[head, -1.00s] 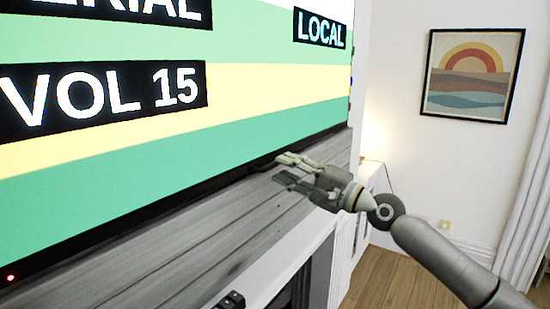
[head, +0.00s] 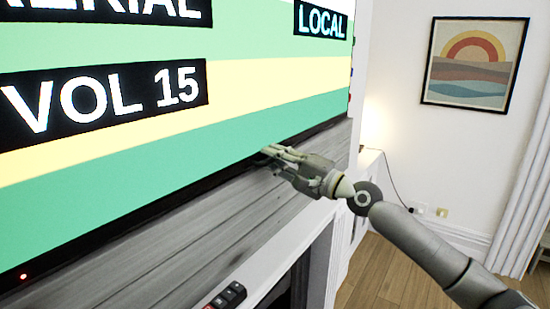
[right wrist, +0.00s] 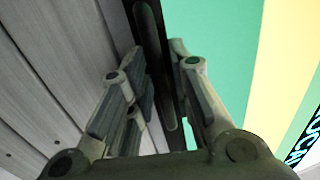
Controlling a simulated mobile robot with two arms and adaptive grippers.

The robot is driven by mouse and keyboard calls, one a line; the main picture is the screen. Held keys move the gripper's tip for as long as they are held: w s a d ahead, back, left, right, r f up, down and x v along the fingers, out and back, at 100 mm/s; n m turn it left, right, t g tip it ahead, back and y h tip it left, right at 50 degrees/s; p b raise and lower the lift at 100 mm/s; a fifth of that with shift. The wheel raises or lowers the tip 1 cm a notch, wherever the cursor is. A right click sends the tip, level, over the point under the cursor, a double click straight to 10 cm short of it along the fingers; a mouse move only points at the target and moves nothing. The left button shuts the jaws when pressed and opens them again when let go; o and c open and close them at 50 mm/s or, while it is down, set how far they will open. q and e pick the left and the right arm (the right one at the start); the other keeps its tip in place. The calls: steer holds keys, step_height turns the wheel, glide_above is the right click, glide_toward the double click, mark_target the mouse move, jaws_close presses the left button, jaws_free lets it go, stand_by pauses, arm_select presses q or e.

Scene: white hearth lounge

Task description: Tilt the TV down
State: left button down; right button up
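The TV (head: 230,120) fills the left of the head view. In the right wrist view, the green part of the screen (right wrist: 228,50) lies right of the black edge. My right gripper (head: 268,153) is at this lower edge, toward the TV's right end. Its fingers (right wrist: 158,60) are apart, on either side of a dark bar (right wrist: 149,32) along the edge. Firm contact cannot be told. My left gripper is out of view.
The grey wooden surface (head: 200,248) runs just below the TV. A small black object with buttons (head: 228,296) is at the bottom of the head view. A framed picture (head: 475,63) hangs on the far wall. Wooden floor (head: 385,275) shows at the lower right.

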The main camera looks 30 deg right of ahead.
mark_target(265, 158)
steer(key=shift+d, duration=0.1)
jaws_close()
steer(key=shift+w, duration=0.1)
steer(key=w+b, duration=0.1)
steer(key=w+a+t+b, duration=0.1)
steer(key=b, duration=0.1)
steer(key=shift+f+y, duration=0.3)
steer(key=shift+w+a, duration=0.2)
steer(key=shift+w, duration=0.15)
steer(key=shift+o, duration=2.2)
jaws_free()
steer(key=shift+s+d, duration=0.1)
steer(key=shift+s, duration=0.05)
